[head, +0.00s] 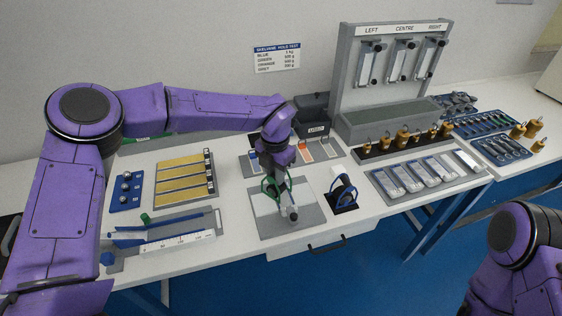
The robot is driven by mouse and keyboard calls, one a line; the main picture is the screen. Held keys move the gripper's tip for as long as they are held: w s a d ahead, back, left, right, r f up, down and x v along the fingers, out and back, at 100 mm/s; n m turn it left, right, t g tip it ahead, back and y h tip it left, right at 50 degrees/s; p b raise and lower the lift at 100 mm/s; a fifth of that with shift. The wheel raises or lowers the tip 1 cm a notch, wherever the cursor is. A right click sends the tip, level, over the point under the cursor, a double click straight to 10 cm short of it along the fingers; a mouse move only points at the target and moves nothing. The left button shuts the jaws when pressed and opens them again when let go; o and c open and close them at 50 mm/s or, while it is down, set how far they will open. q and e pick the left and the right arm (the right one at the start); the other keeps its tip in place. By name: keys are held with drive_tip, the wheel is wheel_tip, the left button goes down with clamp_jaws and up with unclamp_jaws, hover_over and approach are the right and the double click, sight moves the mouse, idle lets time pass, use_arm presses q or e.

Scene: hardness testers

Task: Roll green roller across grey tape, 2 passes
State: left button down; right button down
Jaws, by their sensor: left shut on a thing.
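The green roller (288,186) has a green loop frame and stands tilted over a grey board (274,233) at the front middle of the table. A pale strip or panel (262,207) lies on this board; I cannot tell for sure whether it is the grey tape. My left gripper (277,172) comes down from above and is shut on the green roller's upper part. A small grey cylindrical end (292,213) shows low on the roller; whether it touches the board is hard to tell. My right gripper is out of view.
A blue roller (344,189) stands on a dark pad just to the right. Yellow strips (184,178) and a ruler (178,243) lie to the left. Brass weights (402,138), clear blocks (410,178) and a tall grey rack (388,72) stand to the right. The table's front edge is near the board.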

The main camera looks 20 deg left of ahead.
use_arm(q)
drive_tip(key=n, duration=0.2)
drive_tip(key=w+n, duration=0.1)
drive_tip(key=n, duration=0.3)
drive_tip(key=shift+w+d+r+p, duration=0.15)
drive_tip(key=shift+d+r+p, duration=0.15)
drive_tip(key=shift+r+p, duration=0.1)
drive_tip(key=n, duration=0.4)
drive_tip(key=shift+w+d+n, duration=0.2)
drive_tip(key=shift+w+n, duration=0.2)
drive_tip(key=shift+f+b, duration=1.85)
drive_tip(key=shift+f, duration=1.2)
drive_tip(key=shift+w+a+r, duration=0.1)
drive_tip(key=shift+r, duration=0.05)
drive_tip(key=shift+f+b, duration=0.35)
drive_tip(key=shift+f, duration=0.05)
drive_tip(key=shift+w+d+r+b, duration=0.1)
drive_tip(key=shift+w+d+b, duration=0.15)
drive_tip(key=shift+d, duration=0.25)
drive_tip(key=shift+w+d+b, duration=0.1)
drive_tip(key=shift+w+d, duration=0.25)
drive_tip(key=shift+d, duration=0.1)
idle(0.9)
drive_tip(key=shift+s+a, duration=0.1)
idle(0.7)
